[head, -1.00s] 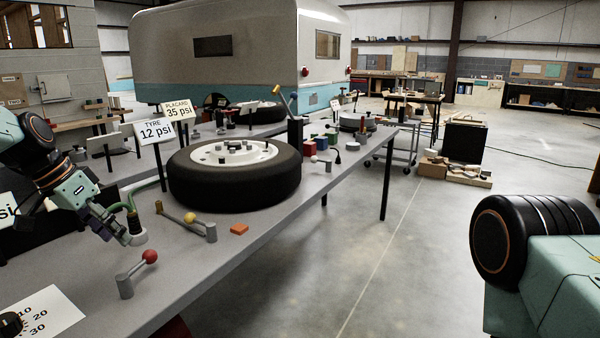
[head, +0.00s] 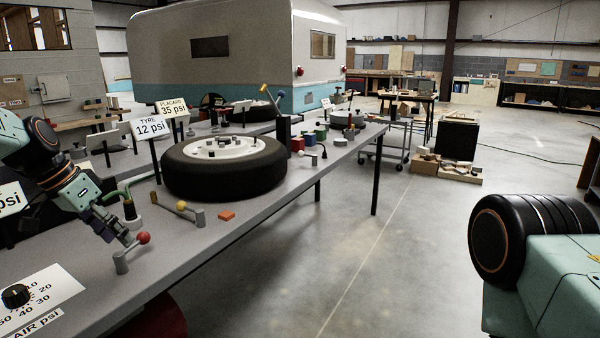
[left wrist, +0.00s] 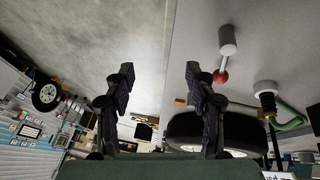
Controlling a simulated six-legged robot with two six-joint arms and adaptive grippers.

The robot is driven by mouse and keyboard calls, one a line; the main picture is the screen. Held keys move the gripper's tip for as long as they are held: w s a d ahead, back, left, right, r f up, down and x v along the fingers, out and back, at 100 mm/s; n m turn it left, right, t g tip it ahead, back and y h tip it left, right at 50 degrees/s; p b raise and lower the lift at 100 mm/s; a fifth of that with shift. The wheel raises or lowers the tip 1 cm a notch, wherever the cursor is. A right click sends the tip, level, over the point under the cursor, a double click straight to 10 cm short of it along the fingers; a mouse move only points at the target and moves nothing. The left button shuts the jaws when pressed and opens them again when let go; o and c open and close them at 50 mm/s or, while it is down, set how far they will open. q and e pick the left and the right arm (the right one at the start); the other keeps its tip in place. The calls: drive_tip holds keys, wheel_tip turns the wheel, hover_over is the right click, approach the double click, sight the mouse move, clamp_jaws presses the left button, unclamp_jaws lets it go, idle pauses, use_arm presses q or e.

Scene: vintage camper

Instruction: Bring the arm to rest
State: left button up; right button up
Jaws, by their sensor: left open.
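My left gripper (head: 121,236) is at the left of the head view, over the grey workbench (head: 225,245). In the left wrist view its two dark fingers (left wrist: 160,72) stand apart with nothing between them. The red-ball lever (head: 143,239) stands on the bench just beside the fingertips in the head view. In the left wrist view the red ball (left wrist: 220,76) lies to the right of the fingers, outside them. I cannot tell the exact gap. At the right, a part of my right arm (head: 535,245) shows, but its gripper is out of view.
A tyre (head: 225,178) lies on the bench, with a yellow-knobbed lever (head: 180,208) and an orange block (head: 227,216) in front. A green hose (head: 140,180) and black dial (head: 15,296) are near my left arm. Open floor (head: 400,260) lies right of the bench.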

use_arm(q)
drive_tip(key=s+d+f+n+g+y, duration=0.1)
drive_tip(key=d+f, duration=0.1)
drive_tip(key=f, duration=0.5)
drive_tip(key=s+d+f, duration=0.2)
drive_tip(key=d+f, duration=0.1)
drive_tip(key=f, duration=0.5)
drive_tip(key=s+d+f+n+g+y, duration=0.1)
drive_tip(key=s+d+f, duration=0.2)
drive_tip(key=s+f, duration=0.4)
drive_tip(key=s+d+f+n+y, duration=0.1)
drive_tip(key=s+d+f, duration=0.1)
drive_tip(key=s+f, duration=0.5)
drive_tip(key=s+d+f+n, duration=0.1)
drive_tip(key=s+d+f, duration=0.1)
drive_tip(key=s, duration=0.9)
drive_tip(key=s+d+f+n+g, duration=0.1)
drive_tip(key=s+f, duration=0.2)
drive_tip(key=s, duration=0.9)
drive_tip(key=shift+s+d+y, duration=0.3)
drive_tip(key=shift+d+y, duration=0.1)
